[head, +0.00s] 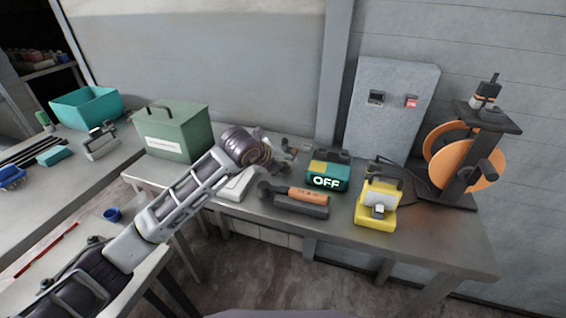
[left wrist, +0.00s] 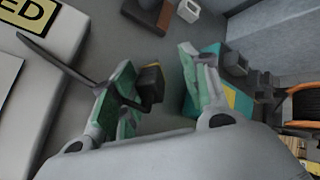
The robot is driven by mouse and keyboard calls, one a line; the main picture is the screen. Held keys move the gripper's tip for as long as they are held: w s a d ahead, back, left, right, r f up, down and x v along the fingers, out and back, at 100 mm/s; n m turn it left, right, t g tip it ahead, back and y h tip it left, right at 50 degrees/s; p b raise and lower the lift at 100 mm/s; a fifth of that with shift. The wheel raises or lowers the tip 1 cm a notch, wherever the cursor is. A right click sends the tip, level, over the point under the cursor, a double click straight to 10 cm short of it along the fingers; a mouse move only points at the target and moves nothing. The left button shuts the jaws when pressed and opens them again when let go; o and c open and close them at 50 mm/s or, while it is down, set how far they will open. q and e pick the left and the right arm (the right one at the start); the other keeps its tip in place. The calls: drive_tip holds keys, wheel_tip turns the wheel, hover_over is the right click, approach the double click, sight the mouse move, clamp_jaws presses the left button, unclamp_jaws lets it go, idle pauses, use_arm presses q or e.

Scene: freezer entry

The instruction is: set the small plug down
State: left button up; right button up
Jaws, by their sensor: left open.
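My left gripper (head: 280,165) is over the middle of the grey workbench (head: 420,228), beside the teal box with the OFF display (head: 328,171). In the left wrist view the two green-padded fingers of this gripper (left wrist: 165,88) are apart. A small dark block (left wrist: 150,82), which looks like the small plug, shows between them, nearer the left finger. A dark cable (left wrist: 58,62) runs to the left finger. Whether the block touches the bench is unclear. In the head view the gripper hides most of this spot. My right gripper is out of view.
A green case (head: 178,133) stands left of the gripper, with a white box (head: 236,186) below it. An orange-and-black tool (head: 300,200), a yellow lamp-like unit (head: 376,205) and a stand with orange discs (head: 455,165) are to the right. The right front bench is clear.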

use_arm(q)
drive_tip(key=shift+s+a+r, duration=0.25)
drive_tip(key=shift+s+r, duration=0.1)
drive_tip(key=shift+r, duration=0.1)
drive_tip(key=v, duration=1)
drive_tip(key=shift+s+a+r, duration=0.15)
drive_tip(key=shift+s+r, duration=0.05)
drive_tip(key=shift+r, duration=0.05)
idle(0.6)
